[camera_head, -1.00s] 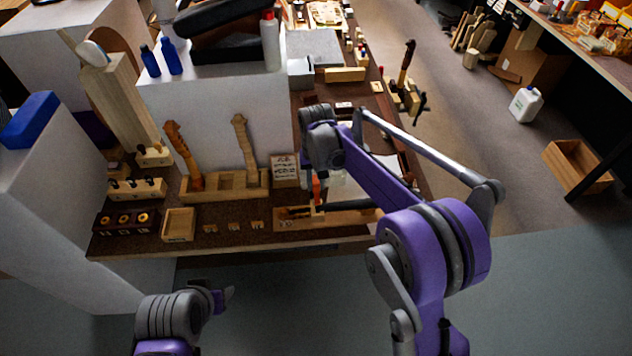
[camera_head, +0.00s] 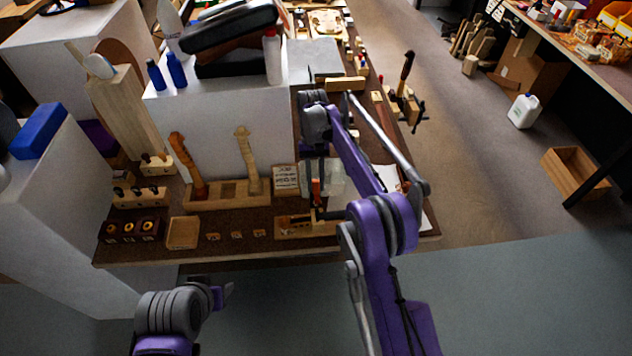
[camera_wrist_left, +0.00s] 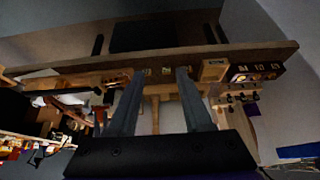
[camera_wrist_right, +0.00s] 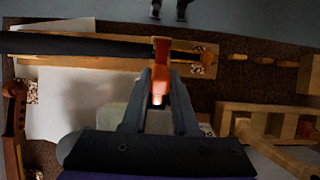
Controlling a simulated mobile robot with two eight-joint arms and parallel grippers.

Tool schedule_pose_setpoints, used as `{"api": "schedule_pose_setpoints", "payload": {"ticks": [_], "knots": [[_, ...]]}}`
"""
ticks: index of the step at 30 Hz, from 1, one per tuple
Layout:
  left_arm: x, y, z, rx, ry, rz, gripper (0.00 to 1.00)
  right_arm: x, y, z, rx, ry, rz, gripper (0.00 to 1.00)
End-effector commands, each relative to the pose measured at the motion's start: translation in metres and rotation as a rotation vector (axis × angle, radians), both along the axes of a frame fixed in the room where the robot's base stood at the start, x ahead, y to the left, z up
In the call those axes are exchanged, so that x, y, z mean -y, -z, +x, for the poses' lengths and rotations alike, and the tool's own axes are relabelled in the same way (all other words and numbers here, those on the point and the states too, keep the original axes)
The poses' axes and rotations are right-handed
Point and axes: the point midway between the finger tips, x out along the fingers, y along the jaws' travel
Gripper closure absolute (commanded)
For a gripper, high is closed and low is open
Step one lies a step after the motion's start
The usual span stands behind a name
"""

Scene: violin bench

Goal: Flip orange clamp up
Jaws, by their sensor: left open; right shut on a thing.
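The orange clamp (camera_wrist_right: 161,62) shows between the fingers of my right gripper (camera_wrist_right: 160,85) in the right wrist view. Its orange part is gripped, and its dark bar (camera_wrist_right: 80,46) runs to the left over a wooden piece. In the head view the orange part (camera_head: 316,190) is small, below my right gripper (camera_head: 315,172), above the front of the bench. Whether the clamp touches the wood cannot be told. My left gripper (camera_head: 226,292) is in front of the bench edge, away from the clamp. In the left wrist view its fingers (camera_wrist_left: 160,80) are apart and empty.
The wooden piece (camera_head: 292,229) lies at the bench front. Left of it are small wooden blocks, a shallow box (camera_head: 183,233) and a tray holding violin necks (camera_head: 228,203). A white box (camera_head: 215,130) stands behind. The floor in front of the bench is clear.

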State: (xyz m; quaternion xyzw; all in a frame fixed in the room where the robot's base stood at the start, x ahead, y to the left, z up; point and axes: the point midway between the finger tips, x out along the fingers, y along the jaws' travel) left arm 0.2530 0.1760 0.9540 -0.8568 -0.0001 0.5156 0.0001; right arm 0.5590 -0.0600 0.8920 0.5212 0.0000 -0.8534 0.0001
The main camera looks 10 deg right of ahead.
Motion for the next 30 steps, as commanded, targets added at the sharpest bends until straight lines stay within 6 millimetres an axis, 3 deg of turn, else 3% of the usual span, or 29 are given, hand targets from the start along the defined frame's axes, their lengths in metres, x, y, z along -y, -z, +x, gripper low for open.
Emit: {"api": "schedule_pose_setpoints", "payload": {"ticks": [12,13,18,21,30], "knots": [[0.000,-0.004,0.001,0.003,0.000,0.000,0.50,0.000,-0.001,0.002,-0.021,0.000,0.001,1.00],[0.000,-0.004,0.001,0.003,0.000,0.000,0.52,0.000,-0.001,0.002,-0.022,0.000,0.001,1.00],[0.003,-0.006,0.006,-0.011,-0.029,-0.031,0.82,0.000,-0.001,0.002,-0.021,0.000,0.001,1.00],[0.009,-0.011,0.017,-0.042,-0.095,-0.100,1.00,0.000,-0.001,0.002,-0.022,0.000,0.000,1.00],[0.044,-0.024,0.078,-0.243,-0.441,-0.449,1.00,0.000,-0.001,0.002,-0.022,0.000,0.000,1.00]]}}
